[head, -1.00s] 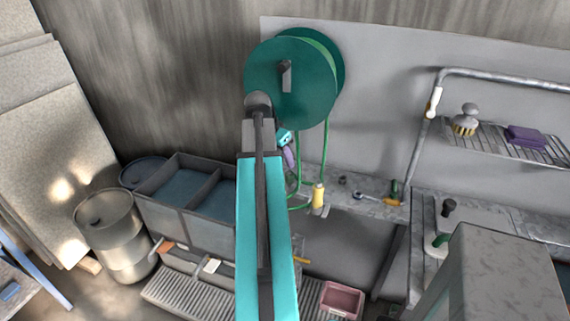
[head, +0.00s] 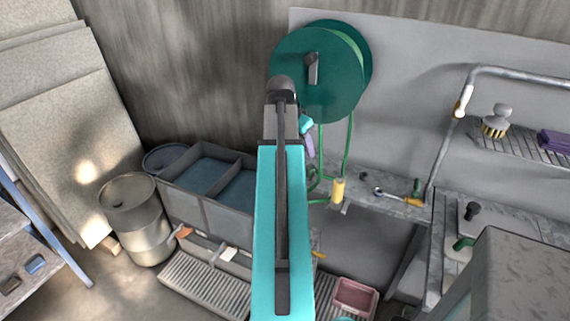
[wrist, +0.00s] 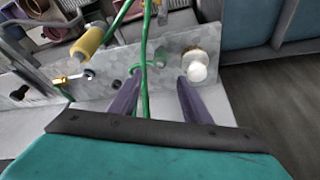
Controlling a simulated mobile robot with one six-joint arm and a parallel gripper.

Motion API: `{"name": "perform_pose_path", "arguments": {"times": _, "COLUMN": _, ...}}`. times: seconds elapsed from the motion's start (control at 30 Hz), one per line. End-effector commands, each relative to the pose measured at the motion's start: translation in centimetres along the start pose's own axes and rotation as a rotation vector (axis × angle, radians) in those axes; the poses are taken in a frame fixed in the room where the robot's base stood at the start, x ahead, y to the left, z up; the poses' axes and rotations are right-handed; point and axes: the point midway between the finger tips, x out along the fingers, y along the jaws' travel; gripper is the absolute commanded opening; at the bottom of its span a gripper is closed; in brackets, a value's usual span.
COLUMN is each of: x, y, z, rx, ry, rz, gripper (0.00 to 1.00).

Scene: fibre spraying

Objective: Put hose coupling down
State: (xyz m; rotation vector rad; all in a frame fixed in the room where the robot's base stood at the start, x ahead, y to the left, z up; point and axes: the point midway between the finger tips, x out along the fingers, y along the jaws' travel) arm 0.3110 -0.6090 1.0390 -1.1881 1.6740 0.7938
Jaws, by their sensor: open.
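A green hose (head: 348,150) hangs from a green reel (head: 318,75) on the wall. A yellow cylinder (head: 338,190) with a grey end is by the hose's lower loop at the grey ledge (head: 372,201); it looks like the coupling, but I cannot be sure. It also shows at the upper left in the wrist view (wrist: 90,42). My gripper (wrist: 160,97) is open, its two purple fingers apart, with the hose showing between them and the yellow cylinder off to the left. In the head view my arm partly hides the gripper (head: 309,145).
A white knob on a brass base (wrist: 197,68) is close to the right fingertip. A spanner-like tool (head: 392,194) lies on the ledge. Dark bins (head: 205,190) and a metal barrel (head: 135,220) stand left. A pink tray (head: 354,298) is below.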

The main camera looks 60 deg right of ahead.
Motion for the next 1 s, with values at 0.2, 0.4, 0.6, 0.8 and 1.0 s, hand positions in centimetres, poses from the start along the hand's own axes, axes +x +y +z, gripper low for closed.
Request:
{"name": "perform_pose_path", "arguments": {"times": 0.2, "x": 0.2, "y": -0.1, "z": 0.3, "rx": -0.006, "ry": -0.002, "rz": 0.000, "gripper": 0.44}}
{"name": "perform_pose_path", "arguments": {"times": 0.4, "x": 1.7, "y": -1.8, "z": 3.3, "rx": -0.079, "ry": -0.027, "rz": -0.002, "gripper": 0.44}}
{"name": "perform_pose_path", "arguments": {"times": 0.6, "x": 5.0, "y": -4.8, "z": 10.1, "rx": -0.240, "ry": -0.081, "rz": -0.007, "gripper": 0.44}}
{"name": "perform_pose_path", "arguments": {"times": 0.8, "x": 8.3, "y": -7.2, "z": 18.5, "rx": -0.431, "ry": -0.140, "rz": -0.012, "gripper": 0.44}}
{"name": "perform_pose_path", "arguments": {"times": 1.0, "x": 11.3, "y": -8.2, "z": 27.1, "rx": -0.618, "ry": -0.197, "rz": -0.015, "gripper": 0.44}}
